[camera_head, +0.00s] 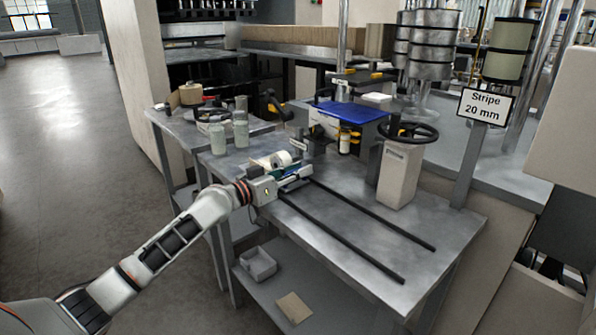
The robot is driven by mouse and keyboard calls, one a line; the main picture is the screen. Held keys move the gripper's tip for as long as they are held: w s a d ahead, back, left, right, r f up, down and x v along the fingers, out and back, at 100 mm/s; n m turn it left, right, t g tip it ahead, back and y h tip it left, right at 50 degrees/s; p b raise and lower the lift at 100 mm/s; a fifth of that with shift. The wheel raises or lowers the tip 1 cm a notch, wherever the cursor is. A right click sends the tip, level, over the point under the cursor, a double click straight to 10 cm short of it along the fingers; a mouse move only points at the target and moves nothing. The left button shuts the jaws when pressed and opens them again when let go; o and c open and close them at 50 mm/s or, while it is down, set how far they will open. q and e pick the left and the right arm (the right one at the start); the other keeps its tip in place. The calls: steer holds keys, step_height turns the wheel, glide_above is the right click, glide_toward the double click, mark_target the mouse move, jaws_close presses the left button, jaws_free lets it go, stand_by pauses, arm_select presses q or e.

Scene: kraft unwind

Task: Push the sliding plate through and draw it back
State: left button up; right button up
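Two black rails (340,238) run side by side along the metal table. A small grey piece, which looks like the sliding plate (291,186), sits at the rails' left end, partly hidden by my gripper. My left gripper (300,174) is right at this piece, with a little blue-green showing beside the fingers. The fingers are too small to tell whether they are open or shut, or whether they touch the plate. My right gripper is not in view.
A white pedestal with a black handwheel (401,170) stands behind the rails. A "Stripe 20 mm" sign (486,106) stands at right. The table between the rails is clear.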

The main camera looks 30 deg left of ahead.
arm_select(q)
steer(key=v, duration=1)
steer(key=shift+s+a+f, duration=0.15)
steer(key=shift+s+a, duration=0.05)
steer(key=shift+s, duration=0.15)
steer(key=shift+s+a, duration=0.2)
steer(key=shift+s, duration=0.4)
